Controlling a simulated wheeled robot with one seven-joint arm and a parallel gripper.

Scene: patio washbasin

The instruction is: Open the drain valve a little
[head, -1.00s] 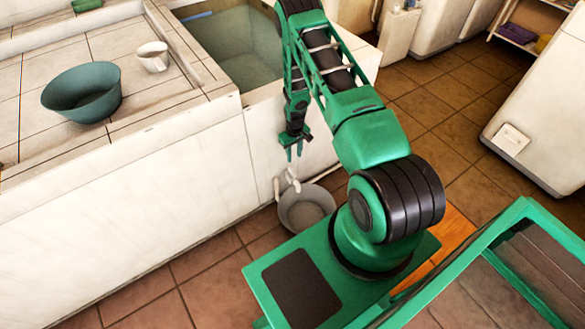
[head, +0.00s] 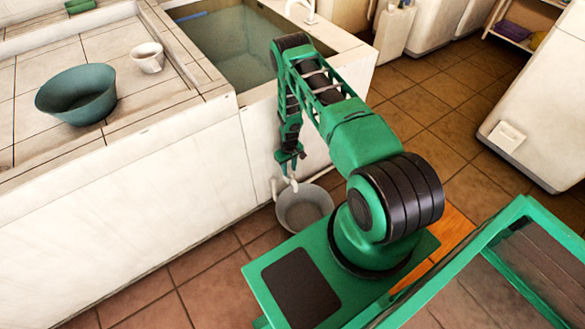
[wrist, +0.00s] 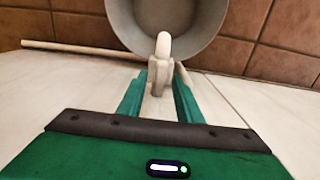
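The drain valve (head: 291,184) is a small pale fitting on a pipe low on the front of the white washbasin block. In the wrist view the valve (wrist: 160,65) stands upright in the picture between and just past my fingertips. My gripper (head: 289,165) points down beside the basin wall, right at the valve. In the wrist view my gripper (wrist: 161,76) is open, with a finger on either side of the valve's near part. Whether either finger touches it I cannot tell. The washbasin (head: 350,58) holds water.
A grey bucket (head: 328,200) stands on the tiled floor under the valve. A pale pipe (wrist: 75,47) runs along the wall. A green bowl (head: 78,95) and a white cup (head: 148,57) stand on the counter. A white tap (head: 303,8) is over the basin.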

